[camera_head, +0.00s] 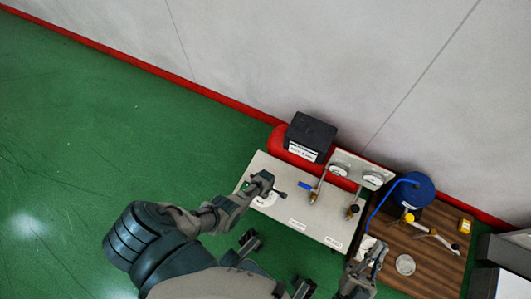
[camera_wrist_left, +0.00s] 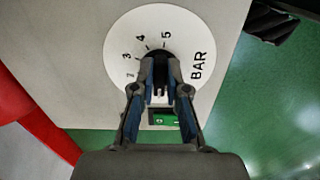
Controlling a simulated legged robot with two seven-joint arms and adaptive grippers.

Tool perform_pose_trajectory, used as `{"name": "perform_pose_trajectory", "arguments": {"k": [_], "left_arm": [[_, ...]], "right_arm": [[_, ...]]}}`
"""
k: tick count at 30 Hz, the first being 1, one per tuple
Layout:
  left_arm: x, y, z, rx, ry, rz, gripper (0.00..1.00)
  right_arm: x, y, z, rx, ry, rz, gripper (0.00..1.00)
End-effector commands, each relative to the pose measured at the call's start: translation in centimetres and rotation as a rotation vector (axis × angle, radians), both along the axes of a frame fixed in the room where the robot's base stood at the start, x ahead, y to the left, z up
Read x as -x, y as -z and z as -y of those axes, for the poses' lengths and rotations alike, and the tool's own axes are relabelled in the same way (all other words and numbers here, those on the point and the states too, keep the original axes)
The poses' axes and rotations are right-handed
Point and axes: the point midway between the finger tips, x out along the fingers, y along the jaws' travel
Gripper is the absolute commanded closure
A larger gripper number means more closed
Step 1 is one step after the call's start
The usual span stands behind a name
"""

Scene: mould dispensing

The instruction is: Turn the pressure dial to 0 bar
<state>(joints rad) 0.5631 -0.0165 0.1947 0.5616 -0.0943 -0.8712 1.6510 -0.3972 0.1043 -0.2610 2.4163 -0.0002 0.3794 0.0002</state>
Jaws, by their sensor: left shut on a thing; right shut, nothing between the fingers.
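The pressure dial has a round white scale plate (camera_wrist_left: 122,50) marked with numbers up to 5 and "BAR" in the left wrist view. In the head view the white dial plate (camera_head: 264,201) is at the left part of the light bench panel. My left gripper (camera_wrist_left: 160,68) is shut on the dark dial knob (camera_wrist_left: 158,57) at the plate's centre. The fingers hide part of the knob and the lower scale, so I cannot read the pointer's setting. My right gripper (camera_head: 374,250) is shut and empty, near the boundary between the panel and the brown table.
A black box (camera_head: 311,133) sits behind. The brown table (camera_head: 440,262) at right bears a blue round container (camera_head: 413,190) and a metal dish (camera_head: 405,265). Green floor is clear at left.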

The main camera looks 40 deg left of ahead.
Motion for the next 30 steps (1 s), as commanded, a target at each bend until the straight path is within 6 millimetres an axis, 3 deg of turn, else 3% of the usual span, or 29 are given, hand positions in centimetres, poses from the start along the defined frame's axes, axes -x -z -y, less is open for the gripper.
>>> {"name": "perform_pose_trajectory", "arguments": {"k": [1,12,29,30], "left_arm": [[-0.85,-0.50,-0.83,-0.013,-0.031,0.017,1.00],[-0.87,-0.51,-0.90,-0.013,-0.196,0.015,1.00],[-0.78,-0.50,-0.89,-0.013,-0.227,0.013,1.00],[-0.77,-0.50,-0.88,-0.013,-0.227,0.013,0.82]], "right_arm": [[0.05,-0.16,0.02,-0.001,0.000,0.005,1.00],[0.21,-0.30,0.01,-0.006,0.000,0.017,1.00],[0.25,-0.36,-0.04,-0.008,-0.001,0.020,1.00],[0.25,-0.36,-0.04,-0.008,-0.001,0.020,1.00]]}}
